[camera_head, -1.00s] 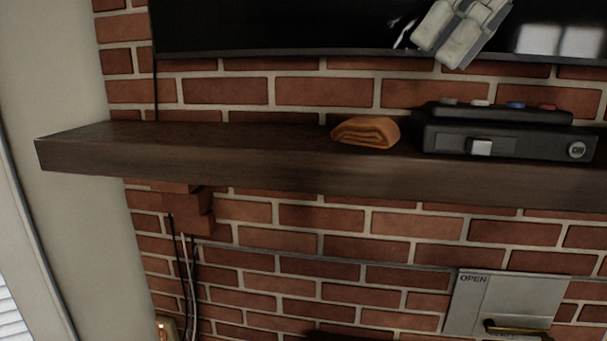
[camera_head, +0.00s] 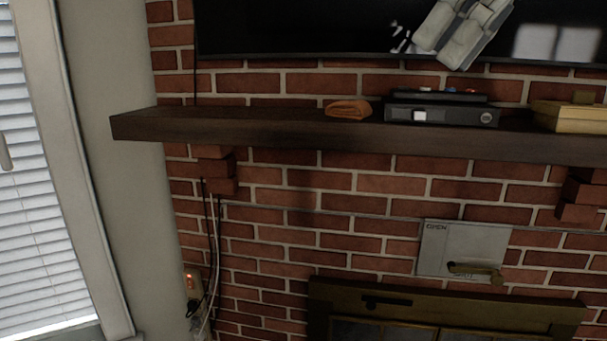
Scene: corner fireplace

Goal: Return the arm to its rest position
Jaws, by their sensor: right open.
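My right gripper (camera_head: 463,32) shows at the top of the head view, its pale grey fingers in front of the dark screen. It is open, with nothing seen between its fingers, and it is apart from the shelf below it. My left gripper is not in view. The rest of my right arm is out of the frame.
A dark wooden mantel (camera_head: 250,130) carries a folded orange cloth (camera_head: 349,109), a black device (camera_head: 440,112) and a yellowish box (camera_head: 570,117). A screen (camera_head: 300,30) hangs above. A metal panel (camera_head: 435,245) and a fireplace frame (camera_head: 450,312) are below. A window (camera_head: 35,200) is left.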

